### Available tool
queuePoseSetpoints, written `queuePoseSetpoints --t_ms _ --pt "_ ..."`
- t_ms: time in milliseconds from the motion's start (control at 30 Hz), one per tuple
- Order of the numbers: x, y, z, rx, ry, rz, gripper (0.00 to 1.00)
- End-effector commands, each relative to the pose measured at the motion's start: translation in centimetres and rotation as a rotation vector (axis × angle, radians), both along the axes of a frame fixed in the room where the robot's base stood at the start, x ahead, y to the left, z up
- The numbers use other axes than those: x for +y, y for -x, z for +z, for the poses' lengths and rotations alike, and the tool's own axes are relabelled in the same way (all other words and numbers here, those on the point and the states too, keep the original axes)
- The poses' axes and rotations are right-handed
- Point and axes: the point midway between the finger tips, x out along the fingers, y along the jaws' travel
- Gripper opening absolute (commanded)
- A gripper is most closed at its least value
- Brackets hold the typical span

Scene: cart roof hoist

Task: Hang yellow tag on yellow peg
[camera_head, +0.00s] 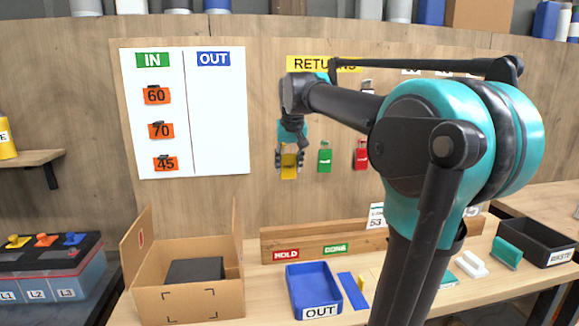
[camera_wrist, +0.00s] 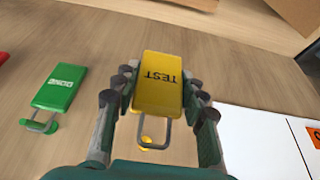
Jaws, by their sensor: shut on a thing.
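My gripper (camera_head: 289,157) is in front of the upright wooden board, left of the green tag. It is shut on a yellow tag (camera_wrist: 161,88) marked TEST, with a finger on each side of it. The yellow tag (camera_head: 289,172) also shows below my gripper in the head view. Its grey wire loop (camera_wrist: 166,133) points toward the bottom of the wrist view. A small yellow peg (camera_wrist: 146,139) shows within the loop's outline. I cannot tell whether the loop bears on the peg. My gripper hides the peg in the head view.
A green tag (camera_head: 325,158) and a red tag (camera_head: 361,155) hang to the right. A white IN/OUT board (camera_head: 218,120) is close on the left. Below are an open cardboard box (camera_head: 190,300) and a blue OUT tray (camera_head: 313,290) on the bench.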

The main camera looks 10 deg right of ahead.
Motion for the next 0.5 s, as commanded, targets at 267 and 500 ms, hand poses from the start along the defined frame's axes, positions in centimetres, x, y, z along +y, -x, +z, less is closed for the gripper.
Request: queuePoseSetpoints --t_ms 267,500 --pt "0.0 -1.6 -0.2 0.0 0.0 0.0 0.07" --pt "0.0 -2.9 -0.3 0.0 0.0 0.0 0.07"
